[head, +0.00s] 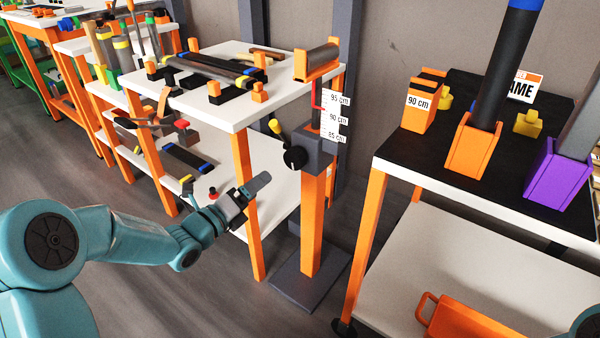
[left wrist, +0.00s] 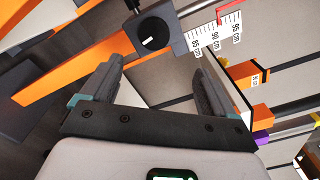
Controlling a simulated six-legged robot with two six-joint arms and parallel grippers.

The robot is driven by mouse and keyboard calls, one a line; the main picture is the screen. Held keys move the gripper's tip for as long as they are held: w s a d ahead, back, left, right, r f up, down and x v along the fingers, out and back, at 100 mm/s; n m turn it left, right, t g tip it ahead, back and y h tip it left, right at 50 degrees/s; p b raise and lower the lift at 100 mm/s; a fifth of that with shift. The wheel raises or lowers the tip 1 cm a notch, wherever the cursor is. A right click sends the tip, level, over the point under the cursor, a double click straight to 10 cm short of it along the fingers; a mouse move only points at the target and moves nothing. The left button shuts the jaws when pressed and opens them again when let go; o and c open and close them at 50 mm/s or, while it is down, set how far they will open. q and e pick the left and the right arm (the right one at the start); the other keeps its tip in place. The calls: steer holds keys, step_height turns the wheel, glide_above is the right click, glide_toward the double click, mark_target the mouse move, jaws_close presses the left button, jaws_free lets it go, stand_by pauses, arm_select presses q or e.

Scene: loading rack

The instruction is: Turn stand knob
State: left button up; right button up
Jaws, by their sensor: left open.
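The stand is an orange post (head: 312,225) on a dark base plate, with a grey block (head: 318,150) around its upper part. A round black knob (head: 295,158) is on the block's near left side; it also shows in the left wrist view (left wrist: 154,38), with a white mark. An orange cradle (head: 316,63) tops the stand. A white scale (head: 337,118) reads 95, 90 and 85 cm, with a red pointer near its upper part. My left gripper (head: 250,190) is open and empty, below and left of the knob, apart from it. My right gripper is not in view.
A white-topped orange table (head: 210,115) with bars and blocks stands left of the post. A black-topped table (head: 400,160) with an orange 90 cm block (head: 420,103) and orange and purple holders stands right. A yellow-tipped lever (head: 275,127) rises beside the knob.

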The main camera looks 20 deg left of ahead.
mark_target(292, 161)
arm_select(q)
steer(key=b+x, duration=0.1)
steer(key=x, duration=0.4)
steer(key=b+x, duration=0.1)
steer(key=x, duration=0.4)
steer(key=f+b+x, duration=0.1)
steer(key=x, duration=0.5)
steer(key=shift+w+a+f, duration=0.1)
steer(key=shift+w, duration=0.05)
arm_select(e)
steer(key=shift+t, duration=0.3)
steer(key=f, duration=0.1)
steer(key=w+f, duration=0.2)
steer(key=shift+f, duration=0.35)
arm_select(q)
steer(key=shift+c, duration=0.4)
steer(key=c, duration=1)
